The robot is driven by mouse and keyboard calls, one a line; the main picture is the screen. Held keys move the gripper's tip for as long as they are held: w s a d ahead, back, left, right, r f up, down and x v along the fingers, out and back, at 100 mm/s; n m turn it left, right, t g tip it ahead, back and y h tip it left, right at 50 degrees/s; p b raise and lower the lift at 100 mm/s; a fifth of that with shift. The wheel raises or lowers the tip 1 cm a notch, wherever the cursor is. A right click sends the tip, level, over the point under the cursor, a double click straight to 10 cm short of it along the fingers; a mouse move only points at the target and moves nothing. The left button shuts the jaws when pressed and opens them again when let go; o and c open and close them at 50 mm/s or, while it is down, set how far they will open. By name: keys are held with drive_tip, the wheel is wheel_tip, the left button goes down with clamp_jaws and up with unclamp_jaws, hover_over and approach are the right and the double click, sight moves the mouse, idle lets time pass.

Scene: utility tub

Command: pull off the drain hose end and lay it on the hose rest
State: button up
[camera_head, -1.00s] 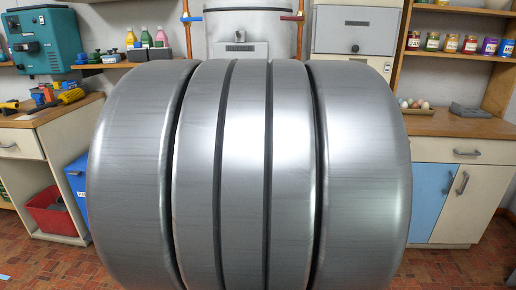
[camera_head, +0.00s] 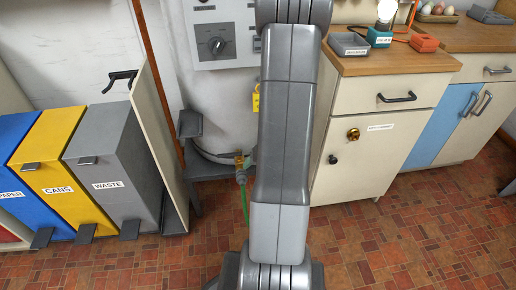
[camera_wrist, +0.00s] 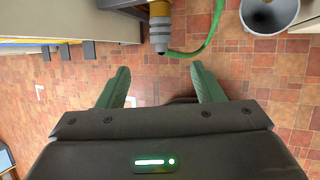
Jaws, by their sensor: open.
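My gripper (camera_wrist: 161,78) is open and empty, its two green fingers spread apart in the wrist view. Ahead of the fingers is a brass drain fitting (camera_wrist: 160,22) with a grey hose end (camera_wrist: 160,43) on it. A green hose (camera_wrist: 208,38) curves away to the right from the hose end. The fingertips appear apart from it. In the head view the brass fitting (camera_head: 239,160), grey hose end (camera_head: 241,177) and green hose (camera_head: 245,205) show left of my arm. My gripper is hidden there. I cannot tell for sure which part is the hose rest.
A grey bracket (camera_head: 189,124) stands left of the fitting, beside a pale panel (camera_head: 158,130). Waste bins (camera_head: 115,160) stand farther left. A white cabinet (camera_head: 365,150) is to the right. A round grey object (camera_wrist: 270,12) is at the wrist view's upper right. Tiled floor is open in front.

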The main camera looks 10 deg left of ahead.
sight(244, 175)
drive_tip(key=shift+m, duration=0.4)
drive_tip(key=b+x, duration=0.2)
drive_tip(key=x, duration=0.3)
drive_tip(key=b+x, duration=0.2)
drive_tip(key=x, duration=0.2)
drive_tip(key=w+b+x, duration=0.1)
drive_tip(key=b+x, duration=0.1)
drive_tip(key=x, duration=0.3)
drive_tip(key=shift+f, duration=0.1)
drive_tip(key=c, duration=1.1)
drive_tip(key=shift+s+d+b, duration=0.25)
drive_tip(key=shift+s+b, duration=0.55)
drive_tip(key=shift+s, duration=0.2)
drive_tip(key=shift+s, duration=0.1)
drive_tip(key=shift+s+d+b, duration=0.15)
drive_tip(key=shift+s+b, duration=0.15)
drive_tip(key=shift+s, duration=0.3)
drive_tip(key=shift+s+d+b, duration=0.2)
drive_tip(key=shift+s+b, duration=0.1)
drive_tip(key=shift+s, duration=0.3)
drive_tip(key=shift+s, duration=0.15)
